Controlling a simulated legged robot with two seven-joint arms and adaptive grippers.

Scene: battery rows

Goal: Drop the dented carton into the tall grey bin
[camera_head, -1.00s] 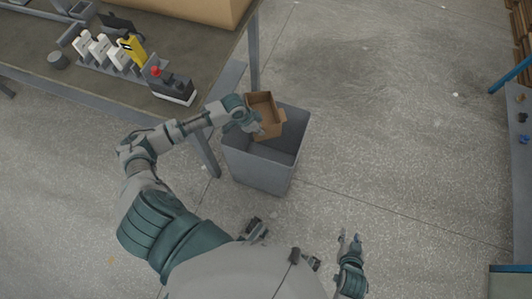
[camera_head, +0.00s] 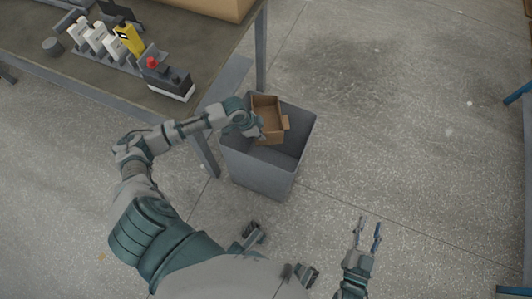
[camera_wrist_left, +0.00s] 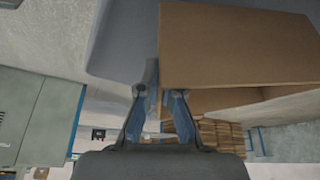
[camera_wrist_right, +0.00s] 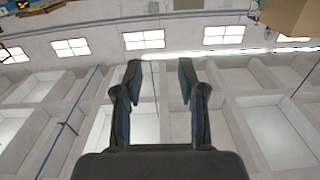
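The dented carton (camera_head: 267,108) is a small open brown box over the mouth of the tall grey bin (camera_head: 262,174), near its far side. My left gripper (camera_head: 258,130) is at the carton's left edge. In the left wrist view the carton (camera_wrist_left: 235,45) fills the upper right, and the fingers of my left gripper (camera_wrist_left: 157,88) are close together on its edge, one on each side of the wall. The carton's underside is hidden in the head view. My right gripper (camera_head: 370,226) is open and empty over the floor, right of the bin; its fingers (camera_wrist_right: 159,70) are apart in the right wrist view.
A workbench (camera_head: 200,62) stands left of the bin, its leg close beside it. A rack of white and yellow blocks (camera_head: 127,40) and a black device with a red button (camera_head: 165,78) sit on it. The floor right of the bin is clear.

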